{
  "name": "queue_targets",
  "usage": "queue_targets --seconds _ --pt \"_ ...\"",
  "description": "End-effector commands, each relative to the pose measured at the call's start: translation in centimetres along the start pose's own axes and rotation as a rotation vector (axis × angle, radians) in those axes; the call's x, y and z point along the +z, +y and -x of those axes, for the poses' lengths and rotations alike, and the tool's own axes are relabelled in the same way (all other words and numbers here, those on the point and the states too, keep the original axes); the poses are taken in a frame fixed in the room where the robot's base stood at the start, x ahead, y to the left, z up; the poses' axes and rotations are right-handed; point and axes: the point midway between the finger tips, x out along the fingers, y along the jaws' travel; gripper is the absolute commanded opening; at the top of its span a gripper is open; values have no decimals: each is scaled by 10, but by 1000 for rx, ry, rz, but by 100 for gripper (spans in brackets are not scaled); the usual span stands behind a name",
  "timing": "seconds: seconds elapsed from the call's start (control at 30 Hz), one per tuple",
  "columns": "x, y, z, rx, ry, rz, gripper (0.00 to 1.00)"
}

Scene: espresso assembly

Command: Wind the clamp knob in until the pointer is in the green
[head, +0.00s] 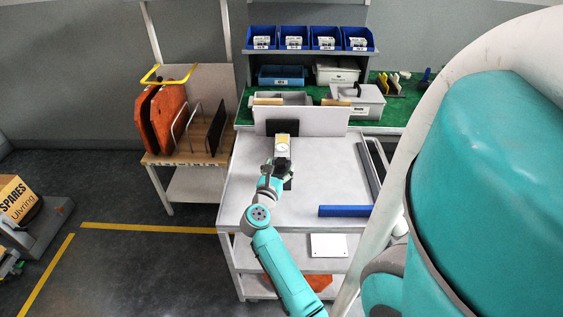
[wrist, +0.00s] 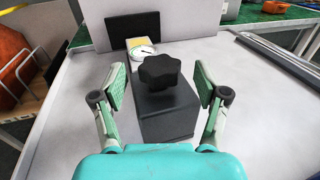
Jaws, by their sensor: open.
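The black lobed clamp knob (wrist: 160,71) sits on top of a dark block (wrist: 166,112) on the grey bench in the wrist view. A small dial (wrist: 142,50) with a white face and a yellow surround is just behind the knob; its pointer is too small to read against any green. The dial also shows in the head view (head: 282,145). My gripper (wrist: 160,85) is open, with one green-padded finger on each side of the knob and a gap on both sides. In the head view my gripper (head: 276,169) hides most of the block and knob.
The light grey bench (head: 245,190) is mostly clear around the block. A grey upright panel with a black plate (wrist: 118,42) stands behind. A blue bar (head: 345,211) lies at the bench's front right, and a dark rail (head: 368,168) runs along the right.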

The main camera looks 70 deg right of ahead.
Motion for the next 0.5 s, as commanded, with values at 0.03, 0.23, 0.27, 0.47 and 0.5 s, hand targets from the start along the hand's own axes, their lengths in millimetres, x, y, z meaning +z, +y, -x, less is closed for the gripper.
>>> queue_targets --seconds 0.03,0.23,0.27,0.47,0.5 --pt "1 0 -8 -2 -1 -1 73" --pt "1 0 -24 -1 -2 0 73" --pt "1 0 -25 0 -2 0 73" --pt "0 0 -27 0 -1 0 73" --pt "0 0 -27 0 -1 0 73"
